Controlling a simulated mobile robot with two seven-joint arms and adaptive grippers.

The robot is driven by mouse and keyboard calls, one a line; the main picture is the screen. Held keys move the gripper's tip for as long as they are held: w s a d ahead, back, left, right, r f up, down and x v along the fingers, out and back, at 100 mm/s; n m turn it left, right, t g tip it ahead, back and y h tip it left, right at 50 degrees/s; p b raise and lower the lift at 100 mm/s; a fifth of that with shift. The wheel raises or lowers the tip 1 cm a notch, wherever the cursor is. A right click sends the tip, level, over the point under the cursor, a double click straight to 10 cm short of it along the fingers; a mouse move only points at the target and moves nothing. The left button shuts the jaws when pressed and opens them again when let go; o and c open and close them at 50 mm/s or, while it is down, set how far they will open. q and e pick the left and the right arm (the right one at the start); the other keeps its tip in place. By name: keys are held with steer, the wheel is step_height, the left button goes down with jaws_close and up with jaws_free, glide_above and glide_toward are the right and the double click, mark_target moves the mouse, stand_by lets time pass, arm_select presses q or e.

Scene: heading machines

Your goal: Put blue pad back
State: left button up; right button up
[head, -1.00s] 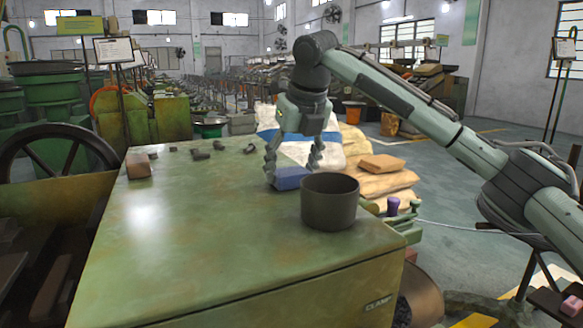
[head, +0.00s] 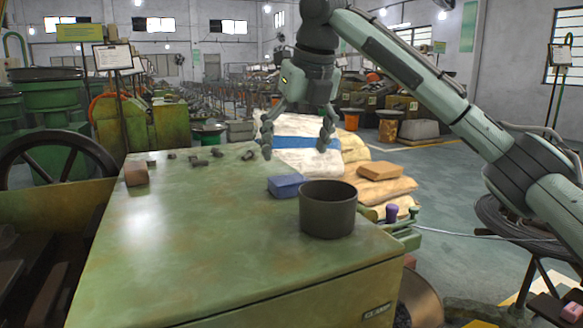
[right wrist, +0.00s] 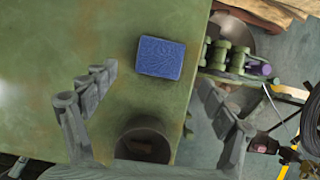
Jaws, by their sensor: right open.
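The blue pad (head: 286,186) lies flat on the green machine top (head: 190,240), near its right edge, just behind and left of a dark round pot (head: 328,210). In the right wrist view the blue pad (right wrist: 161,57) is whole and clear, ahead of the fingertips. My right gripper (head: 297,150) is open and empty, raised above the pad, with its fingers spread. In the right wrist view the open fingers (right wrist: 155,85) frame the space with the dark pot (right wrist: 146,142) below. My left gripper is not in view.
A brown block (head: 137,173) and several small dark parts (head: 205,160) lie at the far left of the top. Sacks with a tan block (head: 380,171) stand behind the right edge. Levers with a purple knob (head: 392,211) stick out beside it. The top's middle is clear.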

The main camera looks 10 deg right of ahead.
steer(key=v, duration=0.5)
stand_by(0.4)
